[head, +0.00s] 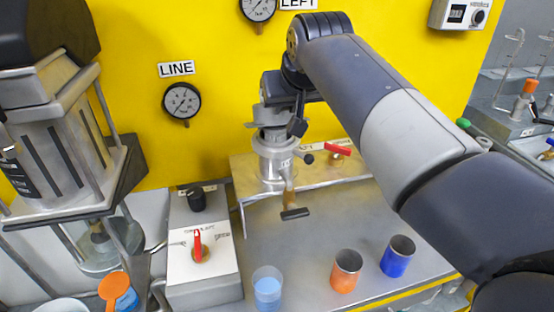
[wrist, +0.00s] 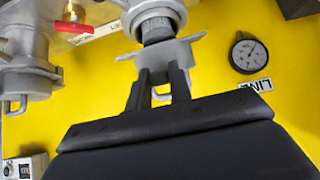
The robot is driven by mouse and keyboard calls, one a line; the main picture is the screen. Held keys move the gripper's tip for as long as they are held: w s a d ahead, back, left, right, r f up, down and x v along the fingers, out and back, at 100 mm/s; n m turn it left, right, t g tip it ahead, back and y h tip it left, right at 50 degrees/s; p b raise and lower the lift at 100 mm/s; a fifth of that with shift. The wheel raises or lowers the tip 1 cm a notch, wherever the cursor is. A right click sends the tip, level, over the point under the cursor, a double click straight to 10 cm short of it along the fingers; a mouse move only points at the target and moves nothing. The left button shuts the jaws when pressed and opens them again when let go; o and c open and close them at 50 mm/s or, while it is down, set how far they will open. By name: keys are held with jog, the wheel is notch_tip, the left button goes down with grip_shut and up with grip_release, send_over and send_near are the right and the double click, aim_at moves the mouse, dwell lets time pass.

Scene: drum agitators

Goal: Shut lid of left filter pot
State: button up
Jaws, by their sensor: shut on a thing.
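The left filter pot (head: 276,166) is a grey metal cylinder at the bench's back edge in the head view. It also shows at the top of the wrist view (wrist: 155,10). Its lid (wrist: 162,53) is a grey metal disc with side ears and a wire handle (wrist: 160,96), in line with the pot. My gripper (wrist: 160,78) is shut on this handle, one black finger each side. A dark ring shows between lid and pot; I cannot tell whether the lid is fully seated. My arm hides part of the area.
A second metal pot (wrist: 25,45) stands beside it, with a red valve handle (head: 338,149) between. A blue-filled beaker (head: 267,289), an orange cup (head: 346,271) and a blue cup (head: 397,256) stand in front. A control box (head: 202,257) is at left. The mid-bench is clear.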

jog(key=shift+s+f, duration=0.35)
jog(key=shift+f, duration=0.15)
jog(key=f+b, duration=0.1)
jog(key=s+f+b, duration=0.1)
jog(key=f+b, duration=0.1)
jog(key=f, duration=0.1)
jog(key=shift+s+d+f+b, duration=0.1)
jog(key=shift+s+d+b, duration=0.15)
jog(key=shift+b, duration=0.15)
jog(key=o, duration=1.6)
jog(key=shift+c, duration=0.2)
